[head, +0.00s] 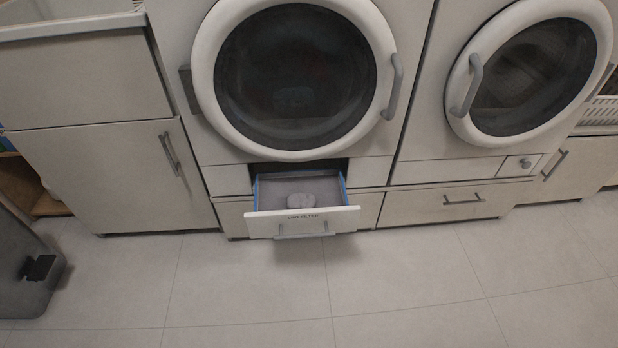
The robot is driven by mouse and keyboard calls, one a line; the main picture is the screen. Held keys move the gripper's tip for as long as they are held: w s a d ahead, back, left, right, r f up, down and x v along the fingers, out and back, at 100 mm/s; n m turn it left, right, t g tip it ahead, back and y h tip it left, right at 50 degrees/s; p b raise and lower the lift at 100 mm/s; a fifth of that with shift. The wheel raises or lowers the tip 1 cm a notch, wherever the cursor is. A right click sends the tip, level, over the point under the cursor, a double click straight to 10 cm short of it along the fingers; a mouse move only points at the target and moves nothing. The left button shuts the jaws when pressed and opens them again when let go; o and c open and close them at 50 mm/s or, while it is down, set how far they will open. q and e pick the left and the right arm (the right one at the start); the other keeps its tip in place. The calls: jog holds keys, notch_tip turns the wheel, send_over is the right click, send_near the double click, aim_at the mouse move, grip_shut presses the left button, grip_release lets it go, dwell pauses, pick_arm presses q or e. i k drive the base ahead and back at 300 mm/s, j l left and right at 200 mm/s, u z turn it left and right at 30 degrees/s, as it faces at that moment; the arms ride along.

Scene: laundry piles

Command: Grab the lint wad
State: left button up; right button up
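The lint wad (301,200) is a small, rounded grey lump. It lies in the open lint filter drawer (303,222), toward the front. The drawer has a white front marked "LINT FILTER", a grey handle and blue inner sides. It is pulled out below the left machine's round door. No gripper shows in the head view, so I cannot see where either is relative to the wad.
The left machine (210,178) and the right machine (470,168) both have shut round doors. A shut drawer (445,203) is right of the open one. A shut cabinet (105,180) stands at left. A dark grey object (25,262) stands at the left edge. The tiled floor (400,280) in front is clear.

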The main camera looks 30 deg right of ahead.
aim_at(300, 200)
jog(key=z, duration=0.8)
jog(key=k, duration=0.05)
